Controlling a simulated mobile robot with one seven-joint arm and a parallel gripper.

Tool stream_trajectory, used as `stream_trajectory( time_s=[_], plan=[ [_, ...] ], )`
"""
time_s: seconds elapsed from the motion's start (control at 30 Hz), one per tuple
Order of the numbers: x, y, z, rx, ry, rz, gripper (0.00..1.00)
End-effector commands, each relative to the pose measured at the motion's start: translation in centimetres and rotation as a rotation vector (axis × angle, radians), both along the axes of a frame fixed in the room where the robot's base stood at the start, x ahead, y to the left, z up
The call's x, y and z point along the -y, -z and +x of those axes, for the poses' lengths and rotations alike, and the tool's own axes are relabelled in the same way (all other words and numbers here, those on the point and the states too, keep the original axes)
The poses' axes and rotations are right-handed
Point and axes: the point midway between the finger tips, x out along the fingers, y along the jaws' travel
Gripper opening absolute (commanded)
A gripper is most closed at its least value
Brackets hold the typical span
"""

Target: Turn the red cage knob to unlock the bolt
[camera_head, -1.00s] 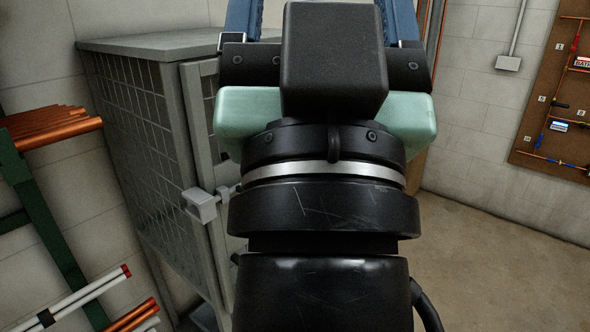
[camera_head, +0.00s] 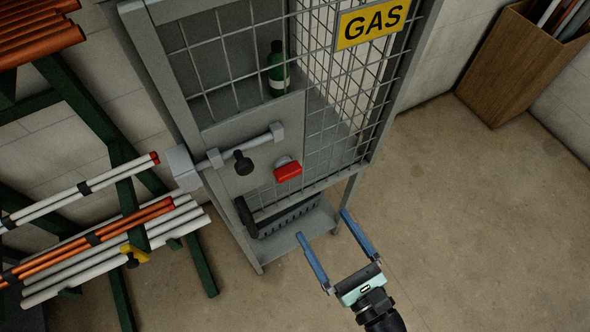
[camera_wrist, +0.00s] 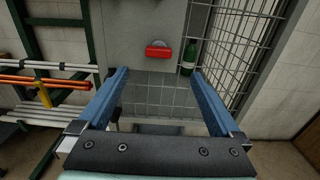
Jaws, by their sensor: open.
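The red cage knob (camera_head: 288,171) sits on a grey plate on the front of the gas cage (camera_head: 222,112). It looks like a wide red bar, and it also shows in the wrist view (camera_wrist: 158,52), beyond the fingers. The bolt (camera_head: 240,147) is a grey rod across the plate above the knob, with a black handle (camera_head: 243,163) hanging from it. Its left end reaches a grey block (camera_head: 182,167) at the cage's edge. My gripper (camera_head: 323,236) is open and empty, with two blue fingers. It is apart from the knob, to its lower right in the head view.
A green bottle (camera_head: 277,70) stands inside the mesh. A yellow GAS sign (camera_head: 371,24) hangs on the cage. A green rack with white and copper pipes (camera_head: 100,230) stands at the left. A wooden bin (camera_head: 520,62) is at the upper right. The floor (camera_head: 470,220) at right is clear.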

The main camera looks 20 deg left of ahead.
Motion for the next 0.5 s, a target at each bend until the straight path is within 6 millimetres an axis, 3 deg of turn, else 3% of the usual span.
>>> stream_trajectory(
  time_s=[0.17,0.5],
  plan=[
    [-1.8,-0.2,1.2,-0.004,-0.005,0.009,1.0],
    [-7.3,-0.3,5.6,-0.001,-0.004,0.006,1.0]
  ],
)
